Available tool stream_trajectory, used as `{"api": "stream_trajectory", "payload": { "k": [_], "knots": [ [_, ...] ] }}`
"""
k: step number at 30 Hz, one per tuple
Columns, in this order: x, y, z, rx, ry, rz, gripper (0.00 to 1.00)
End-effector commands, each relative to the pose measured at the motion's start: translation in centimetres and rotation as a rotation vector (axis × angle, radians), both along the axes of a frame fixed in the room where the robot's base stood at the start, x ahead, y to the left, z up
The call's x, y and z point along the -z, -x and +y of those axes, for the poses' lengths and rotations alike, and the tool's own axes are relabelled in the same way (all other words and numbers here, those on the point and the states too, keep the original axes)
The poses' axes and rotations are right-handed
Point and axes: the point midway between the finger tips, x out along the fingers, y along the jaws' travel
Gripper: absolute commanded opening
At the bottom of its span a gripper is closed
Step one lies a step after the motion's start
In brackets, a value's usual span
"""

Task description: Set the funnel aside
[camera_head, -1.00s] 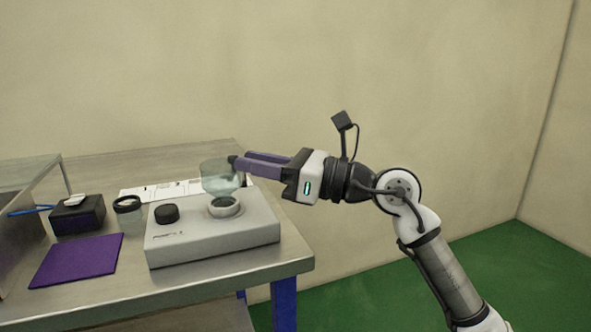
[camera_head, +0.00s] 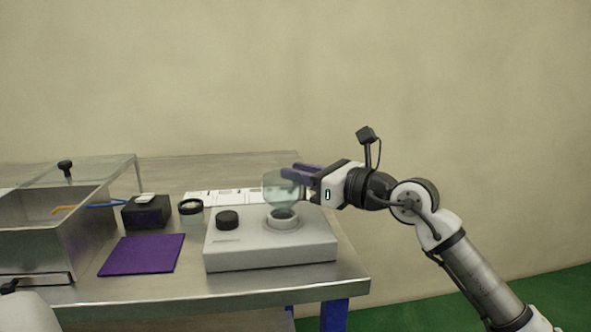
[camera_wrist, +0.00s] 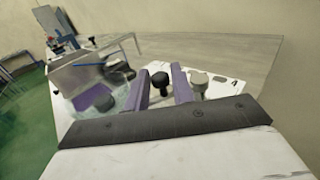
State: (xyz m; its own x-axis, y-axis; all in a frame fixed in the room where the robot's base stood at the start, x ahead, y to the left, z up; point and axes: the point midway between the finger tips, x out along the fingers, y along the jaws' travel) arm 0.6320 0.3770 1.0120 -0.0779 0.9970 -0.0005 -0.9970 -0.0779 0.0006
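The translucent, pale funnel (camera_head: 283,188) stands upright at the ring-shaped port (camera_head: 284,221) on top of a light grey box-shaped device (camera_head: 265,252). My gripper (camera_head: 290,170) has its purple fingers level with the funnel's upper part and overlapping it in the head view; contact cannot be told. In the wrist view my gripper (camera_wrist: 161,82) shows a clear gap between its fingers. A blurred translucent round shape, likely the funnel (camera_wrist: 118,98), shows beside the left finger. A black knob with a stem (camera_wrist: 159,80) shows in the gap, seemingly beyond the fingers.
A black cap (camera_head: 227,219) is on the device's left part. Left of the device are a purple mat (camera_head: 142,255), a black-lidded jar (camera_head: 191,213), a dark box (camera_head: 146,213) and a metal bin (camera_head: 50,240) with a clear cover. A white sheet (camera_head: 205,198) lies behind.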

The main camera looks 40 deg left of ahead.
Motion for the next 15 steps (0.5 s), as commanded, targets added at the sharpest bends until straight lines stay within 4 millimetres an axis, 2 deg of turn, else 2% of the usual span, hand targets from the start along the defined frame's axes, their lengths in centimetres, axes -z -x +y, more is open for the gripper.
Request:
{"api": "stream_trajectory", "payload": {
  "k": [5,13,15],
  "knots": [
    [-0.01,0.11,1.14,0.0,0.0,-0.001,0.24],
    [0.0,0.12,1.26,0.0,0.0,0.0,0.24],
    [0.0,0.12,1.25,0.0,0.0,0.0,0.16]
  ]
}}
